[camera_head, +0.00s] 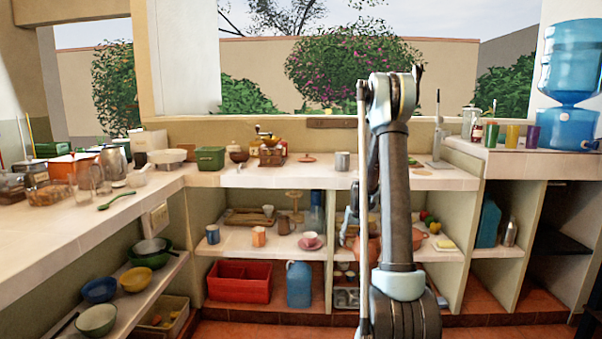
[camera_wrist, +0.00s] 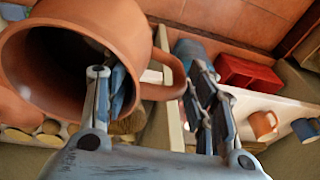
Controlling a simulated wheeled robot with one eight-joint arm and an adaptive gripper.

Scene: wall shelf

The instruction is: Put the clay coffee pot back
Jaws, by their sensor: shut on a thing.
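The clay coffee pot (camera_wrist: 85,22) is large, terracotta and tilted in the wrist view, with its dark open mouth towards the camera. Its loop handle (camera_wrist: 168,65) stands out to the right. My gripper (camera_wrist: 152,75) is shut on the pot: one finger reaches in at the mouth and the other is outside, beyond the handle. The exact contact is hard to see. In the head view my arm hides the gripper; orange clay shows beside the arm (camera_head: 373,250) on the middle shelf, but I cannot tell whether it is this pot.
The middle shelf holds an orange cup (camera_head: 258,236), a blue cup (camera_head: 213,234) and a pink cup on a saucer (camera_head: 310,241). Below stand a red crate (camera_head: 238,282) and a blue jug (camera_head: 299,284). A yellow sponge (camera_head: 445,244) lies right of my arm. The shelf dividers are close.

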